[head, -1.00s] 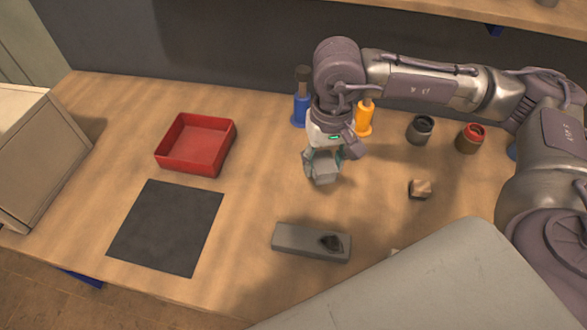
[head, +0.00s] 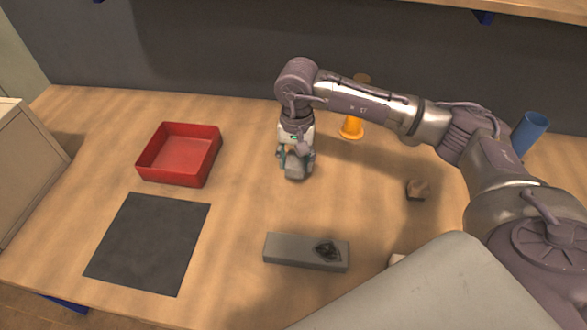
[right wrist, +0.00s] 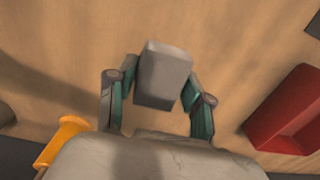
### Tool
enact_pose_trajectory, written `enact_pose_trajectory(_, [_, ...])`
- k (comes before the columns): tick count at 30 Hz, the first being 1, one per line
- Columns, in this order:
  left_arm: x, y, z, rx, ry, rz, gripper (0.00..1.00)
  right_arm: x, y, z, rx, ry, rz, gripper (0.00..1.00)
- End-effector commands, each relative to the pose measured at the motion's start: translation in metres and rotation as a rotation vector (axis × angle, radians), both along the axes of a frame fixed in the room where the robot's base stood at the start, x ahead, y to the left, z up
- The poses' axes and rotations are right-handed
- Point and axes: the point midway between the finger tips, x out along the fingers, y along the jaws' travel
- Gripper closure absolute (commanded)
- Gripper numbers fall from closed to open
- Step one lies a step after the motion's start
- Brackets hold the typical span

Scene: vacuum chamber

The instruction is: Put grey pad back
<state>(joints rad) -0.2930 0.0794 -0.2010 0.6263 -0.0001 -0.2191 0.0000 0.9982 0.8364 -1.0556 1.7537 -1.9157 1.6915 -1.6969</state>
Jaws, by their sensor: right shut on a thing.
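The grey pad (right wrist: 164,76) is a small block with a light grey face and darker side. My right gripper (head: 296,164) is shut on it, and the pad (head: 298,168) hangs under the wrist in the head view. In the right wrist view it sits between the two fingers of the gripper (right wrist: 158,92). The pad appears to be above the table; the exact gap cannot be told. A dark flat mat (head: 150,243) lies at the left. My left gripper is not in view.
A red open tray (head: 180,155) stands behind the mat, left of my right gripper. An orange object (head: 352,127) stands behind and to the right. A small brown block (head: 417,189) and a blue cylinder (head: 529,132) are farther right. Table between tray and bar is clear.

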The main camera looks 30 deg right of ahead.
Motion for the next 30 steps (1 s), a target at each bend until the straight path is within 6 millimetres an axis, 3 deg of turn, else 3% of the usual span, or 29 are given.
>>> enact_pose_trajectory(5, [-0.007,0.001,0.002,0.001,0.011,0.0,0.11,0.004,0.004,-0.009,-0.001,0.003,0.0,0.82])
enact_pose_trajectory(12, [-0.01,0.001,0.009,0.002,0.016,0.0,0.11,0.003,0.004,-0.04,0.0,0.004,0.0,0.82])
enact_pose_trajectory(24, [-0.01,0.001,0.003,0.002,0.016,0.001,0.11,0.004,0.004,-0.049,-0.001,-0.001,0.001,0.82])
enact_pose_trajectory(25, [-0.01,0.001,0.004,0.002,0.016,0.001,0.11,0.004,0.004,-0.047,0.0,0.0,0.001,0.46])
enact_pose_trajectory(29, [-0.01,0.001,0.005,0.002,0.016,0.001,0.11,0.004,0.004,-0.047,0.0,0.0,0.001,0.24])
enact_pose_trajectory(30, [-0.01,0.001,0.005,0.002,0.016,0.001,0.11,0.004,0.004,-0.047,0.0,0.0,0.001,0.24])
